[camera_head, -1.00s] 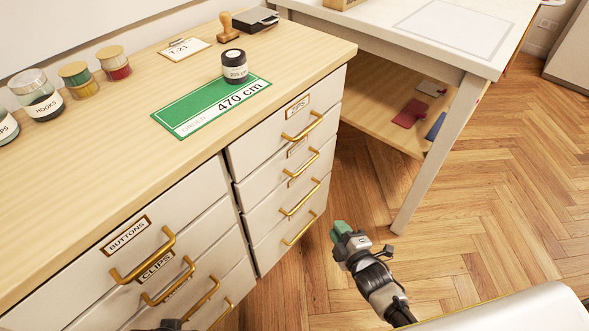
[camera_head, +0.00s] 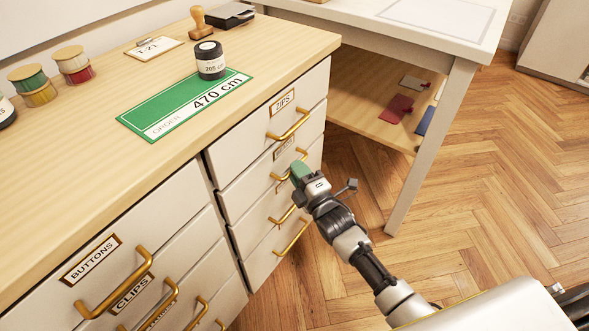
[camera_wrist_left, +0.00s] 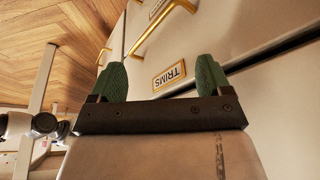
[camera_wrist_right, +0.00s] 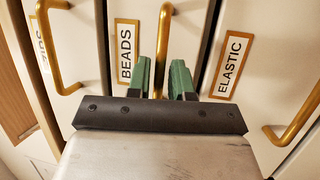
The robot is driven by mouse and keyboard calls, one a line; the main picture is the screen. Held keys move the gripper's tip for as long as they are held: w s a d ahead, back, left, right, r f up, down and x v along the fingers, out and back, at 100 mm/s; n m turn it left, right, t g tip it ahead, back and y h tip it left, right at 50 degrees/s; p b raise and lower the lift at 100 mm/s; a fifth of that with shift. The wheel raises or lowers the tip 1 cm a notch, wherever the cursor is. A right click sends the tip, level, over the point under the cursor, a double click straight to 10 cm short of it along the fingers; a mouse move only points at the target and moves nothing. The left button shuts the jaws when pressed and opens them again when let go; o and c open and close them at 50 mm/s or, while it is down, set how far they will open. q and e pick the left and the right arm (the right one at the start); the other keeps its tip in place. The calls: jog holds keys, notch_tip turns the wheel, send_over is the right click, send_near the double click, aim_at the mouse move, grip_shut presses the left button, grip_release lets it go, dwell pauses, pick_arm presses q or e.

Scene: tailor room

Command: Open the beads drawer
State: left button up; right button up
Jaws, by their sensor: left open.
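The beads drawer (camera_head: 243,187) is second from the top in the cabinet's right column and sits closed. In the right wrist view its BEADS label (camera_wrist_right: 127,50) is clear, with the upright brass handle (camera_wrist_right: 164,35) beside it. My right gripper (camera_wrist_right: 161,78) is at this handle, with the bar passing between its two green fingers. The fingers are only a little apart; whether they press on the bar I cannot tell. It also shows in the head view (camera_head: 299,172), partly covering the handle. My left gripper (camera_wrist_left: 161,78) is open and empty near the TRIMS label.
The zips drawer (camera_head: 270,122) is above and the ELASTIC label (camera_wrist_right: 230,65) marks a neighbouring drawer. A black-lidded jar (camera_head: 210,62) stands on the green order card (camera_head: 160,118). A white table (camera_head: 455,100) stands right of the cabinet. Floor (camera_head: 480,210) is open at right.

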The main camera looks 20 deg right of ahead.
pick_arm(q)
jog(key=shift+w+d+r+t, duration=0.15)
jog(key=shift+w+d+t, duration=0.1)
jog(key=shift+w+t, duration=0.35)
pick_arm(e)
jog(key=shift+x, duration=0.85)
pick_arm(q)
jog(key=shift+w, duration=0.1)
pick_arm(e)
grip_shut()
